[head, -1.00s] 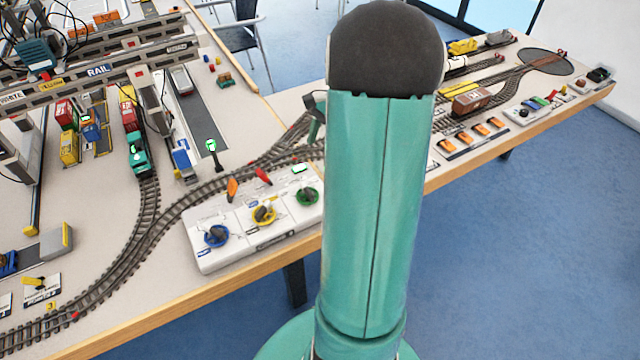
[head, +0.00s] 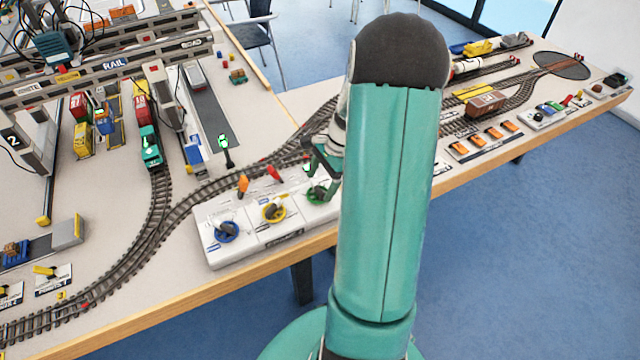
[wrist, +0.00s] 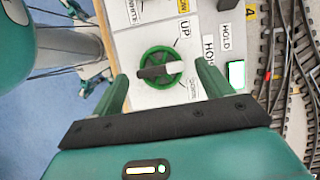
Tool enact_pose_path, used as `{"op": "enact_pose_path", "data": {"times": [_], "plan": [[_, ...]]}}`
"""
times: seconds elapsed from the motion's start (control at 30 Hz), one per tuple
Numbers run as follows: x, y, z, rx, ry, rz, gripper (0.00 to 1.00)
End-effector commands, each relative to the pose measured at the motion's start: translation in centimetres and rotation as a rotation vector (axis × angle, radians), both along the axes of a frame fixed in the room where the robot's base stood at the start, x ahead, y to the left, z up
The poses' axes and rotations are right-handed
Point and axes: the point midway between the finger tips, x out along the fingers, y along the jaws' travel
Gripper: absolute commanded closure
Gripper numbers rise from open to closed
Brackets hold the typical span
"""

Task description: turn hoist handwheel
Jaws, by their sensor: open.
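The hoist handwheel is a green wheel (wrist: 160,68) with a black and pale crossbar, on a white control panel beside the labels "UP" and "HOLD". In the head view the green wheel (head: 318,194) sits at the right end of the panel (head: 240,256), partly hidden by my gripper. My gripper (wrist: 162,72) is open, with one green finger on each side of the wheel in the wrist view. I cannot tell whether the fingers touch it. In the head view my gripper (head: 327,165) is just above the wheel.
Yellow (head: 273,213) and blue (head: 226,231) wheels share the panel. Orange (head: 243,184) and red (head: 274,172) levers stand behind them. Model railway track (head: 160,220) curves behind the panel. A signal post (head: 226,150) stands beyond it. The table's front edge is close.

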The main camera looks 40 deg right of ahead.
Motion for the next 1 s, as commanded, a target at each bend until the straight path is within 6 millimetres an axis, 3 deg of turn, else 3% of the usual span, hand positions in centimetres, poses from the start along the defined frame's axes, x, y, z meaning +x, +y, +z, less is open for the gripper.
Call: {"op": "enact_pose_path", "data": {"times": [0.13,0.43,0.67,1.0], "plan": [[0.04,0.44,-1.18,0.001,0.000,-0.002,0.22],[0.08,0.51,-1.40,0.000,0.000,-0.001,0.22],[0.07,0.50,-1.37,0.000,0.000,-0.001,0.67],[0.13,0.46,-1.36,-0.001,0.000,0.035,0.66]]}}
